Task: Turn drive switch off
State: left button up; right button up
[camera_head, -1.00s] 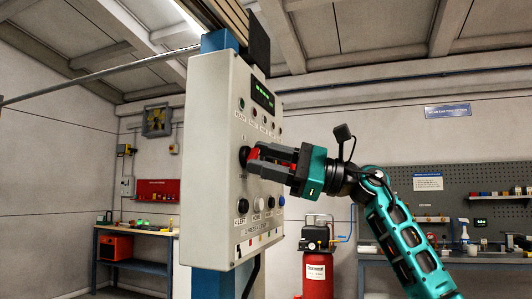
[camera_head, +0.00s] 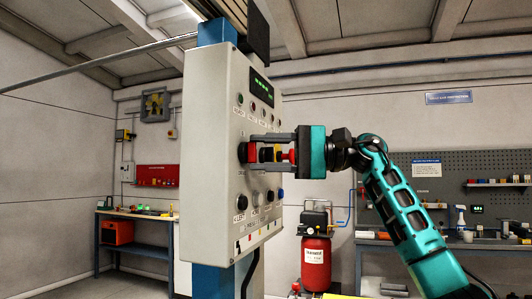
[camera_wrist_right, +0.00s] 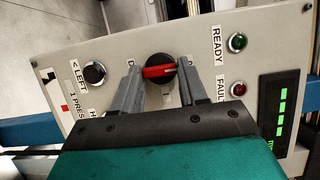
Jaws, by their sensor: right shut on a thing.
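The drive switch is a round black knob with a red bar handle, on the front of the grey control panel (camera_head: 212,110). In the right wrist view the switch (camera_wrist_right: 160,72) shows its red bar lying nearly level across the picture, with a pale mark at its right end. My right gripper (camera_head: 250,152) comes in from the right, with one finger above and one below the switch. In the wrist view its fingertips (camera_wrist_right: 162,72) are at either side of the red bar, shut on it. The label by the switch is partly hidden by the fingers. My left gripper is not in view.
The panel also has a green READY lamp (camera_wrist_right: 238,42), a red FAULT lamp (camera_wrist_right: 238,88), a black LEFT button (camera_wrist_right: 94,73) and a green-lit display (camera_wrist_right: 283,110). A red compressor (camera_head: 315,262) stands behind. A workbench (camera_head: 480,247) is at the right.

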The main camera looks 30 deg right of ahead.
dwell(0.4)
jog(key=o, duration=1.1)
jog(key=shift+c, duration=0.2)
jog(key=v, duration=1.3)
jog(key=shift+b, duration=0.35)
